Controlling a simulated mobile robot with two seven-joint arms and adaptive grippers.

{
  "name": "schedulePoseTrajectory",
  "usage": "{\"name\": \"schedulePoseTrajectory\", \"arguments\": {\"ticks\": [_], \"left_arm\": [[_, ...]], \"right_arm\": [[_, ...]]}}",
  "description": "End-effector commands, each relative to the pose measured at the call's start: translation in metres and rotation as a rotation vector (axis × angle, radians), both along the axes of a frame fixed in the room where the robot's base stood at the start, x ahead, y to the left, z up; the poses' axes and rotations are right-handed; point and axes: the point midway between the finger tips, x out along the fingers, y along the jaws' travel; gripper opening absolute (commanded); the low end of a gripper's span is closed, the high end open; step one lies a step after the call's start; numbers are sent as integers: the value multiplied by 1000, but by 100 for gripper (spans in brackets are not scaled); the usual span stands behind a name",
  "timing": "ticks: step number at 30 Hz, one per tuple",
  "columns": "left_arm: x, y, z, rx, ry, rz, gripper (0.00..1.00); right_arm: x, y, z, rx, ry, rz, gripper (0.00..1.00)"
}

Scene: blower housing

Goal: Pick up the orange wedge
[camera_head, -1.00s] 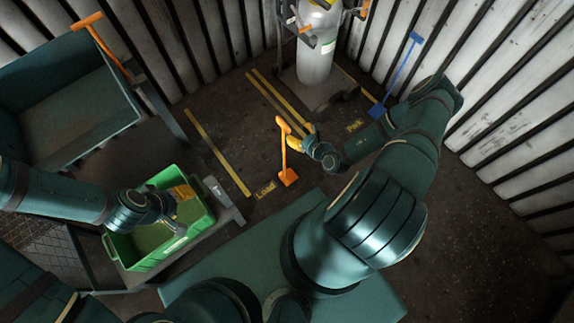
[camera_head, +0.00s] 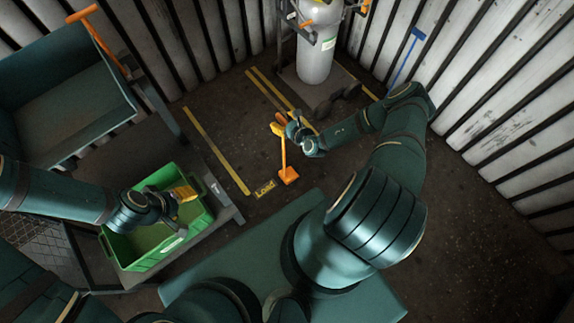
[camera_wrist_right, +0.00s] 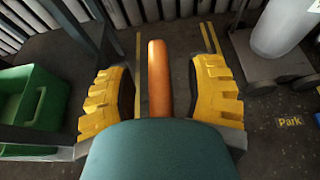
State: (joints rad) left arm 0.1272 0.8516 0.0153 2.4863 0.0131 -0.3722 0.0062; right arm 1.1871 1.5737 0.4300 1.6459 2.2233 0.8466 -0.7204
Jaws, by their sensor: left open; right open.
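The orange wedge (camera_head: 289,175) is a small block with a long upright handle. It stands on the dark floor near the "Load" marking in the head view. In the right wrist view its orange handle (camera_wrist_right: 158,80) stands between my yellow fingers, with a gap on each side. My right gripper (camera_head: 284,126) is open around or just short of the handle's upper end; I cannot tell its exact depth. My left gripper (camera_head: 181,199) is open over the green bin. The wedge's block is hidden in the wrist view.
The green bin (camera_head: 204,222) sits on a low cart at left. A teal cart (camera_head: 75,135) with an orange bar (camera_head: 97,42) stands behind it. A white cylinder (camera_head: 315,60) on a trolley is at the back. A blue handle (camera_head: 404,62) stands by the right wall.

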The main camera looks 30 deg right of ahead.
Motion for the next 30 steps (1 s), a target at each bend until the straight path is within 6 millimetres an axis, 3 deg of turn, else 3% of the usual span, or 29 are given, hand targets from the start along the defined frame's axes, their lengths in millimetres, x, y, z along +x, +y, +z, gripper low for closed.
{"name": "schedulePoseTrajectory", "arguments": {"ticks": [4,9,24,30], "left_arm": [[0,0,1,0,0,0,57],[0,0,1,0,0,0,57],[0,0,1,0,-1,0,57],[2,0,10,2,-6,4,57]], "right_arm": [[0,0,0,0,0,0,55],[0,0,0,0,0,0,0],[0,0,2,-1,-1,0,0],[0,0,27,-3,-3,1,0]]}}
